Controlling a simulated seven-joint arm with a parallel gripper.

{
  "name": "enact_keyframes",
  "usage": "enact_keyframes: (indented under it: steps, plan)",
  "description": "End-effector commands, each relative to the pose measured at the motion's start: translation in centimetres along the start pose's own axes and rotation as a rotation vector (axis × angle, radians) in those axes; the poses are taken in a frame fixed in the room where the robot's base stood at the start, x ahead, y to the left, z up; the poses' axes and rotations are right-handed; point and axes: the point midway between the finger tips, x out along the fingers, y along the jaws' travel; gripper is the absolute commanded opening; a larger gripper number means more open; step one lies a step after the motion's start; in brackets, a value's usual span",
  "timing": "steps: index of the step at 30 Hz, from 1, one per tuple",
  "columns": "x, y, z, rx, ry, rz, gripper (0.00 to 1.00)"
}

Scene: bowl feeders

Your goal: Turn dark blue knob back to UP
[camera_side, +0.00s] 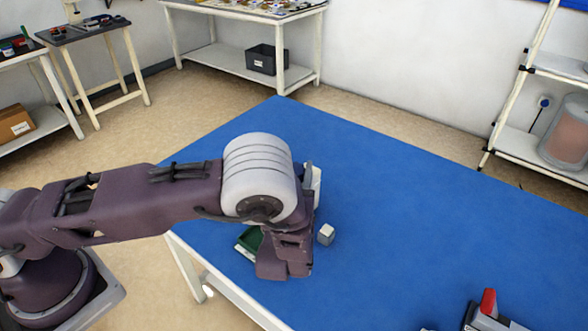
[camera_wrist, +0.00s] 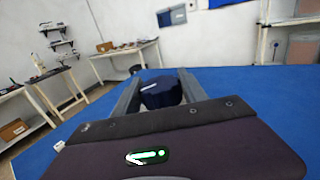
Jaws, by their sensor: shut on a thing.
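The dark blue knob (camera_wrist: 161,92) shows in the wrist view between the two fingers of my gripper (camera_wrist: 158,88). It is round with a pale line across its face. My gripper is shut on it, one finger on each side. In the side view my wrist hides the knob and the fingertips, and only a white panel edge (camera_side: 316,185) shows behind the wrist. I cannot tell from these views which way the knob's line points relative to UP.
A small pale cube (camera_side: 326,234) and a green tray (camera_side: 249,241) lie on the blue table (camera_side: 400,200) close to my wrist. A grey device with a red part (camera_side: 488,302) stands at the front right. The table's middle and back are clear.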

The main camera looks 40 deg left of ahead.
Motion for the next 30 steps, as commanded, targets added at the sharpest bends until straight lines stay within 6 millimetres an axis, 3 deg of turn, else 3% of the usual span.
enact_keyframes:
  steps: [21, 30]
  plan:
    - [-0.07, 0.19, -0.08, -0.004, 0.0, 0.673, 0.09]
    - [-0.17, 0.32, -0.07, -0.001, -0.001, 0.851, 0.09]
